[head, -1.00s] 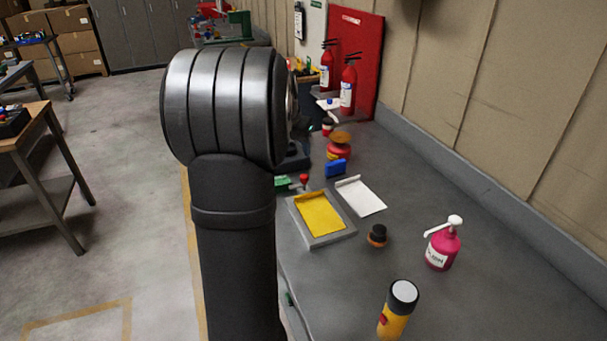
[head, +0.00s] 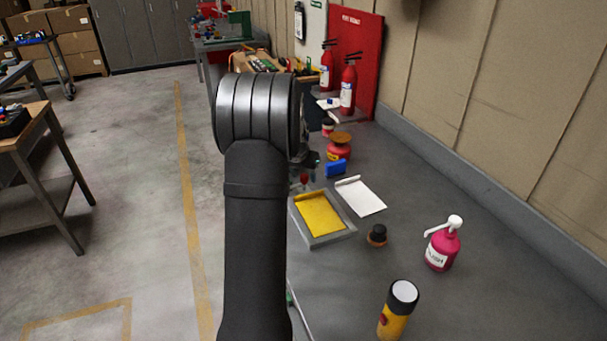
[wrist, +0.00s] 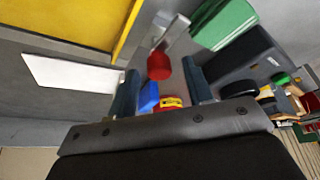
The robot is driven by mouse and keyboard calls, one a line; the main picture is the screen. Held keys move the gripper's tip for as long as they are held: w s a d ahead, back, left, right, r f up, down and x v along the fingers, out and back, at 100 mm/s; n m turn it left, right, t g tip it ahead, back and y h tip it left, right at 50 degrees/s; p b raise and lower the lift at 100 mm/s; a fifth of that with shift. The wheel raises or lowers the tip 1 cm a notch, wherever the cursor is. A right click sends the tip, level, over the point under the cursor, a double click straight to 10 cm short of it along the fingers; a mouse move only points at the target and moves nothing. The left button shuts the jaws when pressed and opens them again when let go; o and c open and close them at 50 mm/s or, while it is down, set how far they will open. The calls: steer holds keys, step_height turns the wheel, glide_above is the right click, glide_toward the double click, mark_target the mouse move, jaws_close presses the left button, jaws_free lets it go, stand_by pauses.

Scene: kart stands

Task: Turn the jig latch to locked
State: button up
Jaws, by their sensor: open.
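A red knob (head: 304,178), which looks like the jig latch's handle, stands just beyond the yellow-topped tray in the head view. In the wrist view the red knob (wrist: 159,66) sits at the end of a pale metallic bar, with a green block (wrist: 225,22) beside it. My gripper (wrist: 162,86) is open and empty, and the knob appears between its two dark fingers. I cannot tell the gap in depth between knob and fingers. In the head view my arm hides most of the latch and its base.
A grey tray with a yellow sheet (head: 319,214), a white sheet (head: 361,197) and a blue block (head: 336,169) lie close by. A black-topped knob (head: 377,236), a pink pump bottle (head: 440,246) and a yellow flashlight (head: 398,310) stand nearer. The bench's right side is mostly clear.

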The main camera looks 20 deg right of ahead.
steer(key=c, duration=1)
steer(key=n, duration=0.2)
steer(key=n+t+y, duration=0.1)
steer(key=n, duration=0.1)
steer(key=shift+s+d+n+y, duration=0.1)
steer(key=shift+n+y, duration=0.2)
steer(key=n+y, duration=0.1)
steer(key=n, duration=0.3)
steer(key=shift+d+n+y, duration=0.15)
steer(key=shift+n+y, duration=0.15)
steer(key=shift+y, duration=0.1)
steer(key=n, duration=0.2)
steer(key=n+y, duration=0.1)
steer(key=n, duration=0.1)
steer(key=shift+d+n+y, duration=0.1)
steer(key=shift+n+y, duration=0.2)
steer(key=shift+d+n+g+y, duration=0.1)
steer(key=shift+n+g+y, duration=0.5)
steer(key=shift+n, duration=1.5)
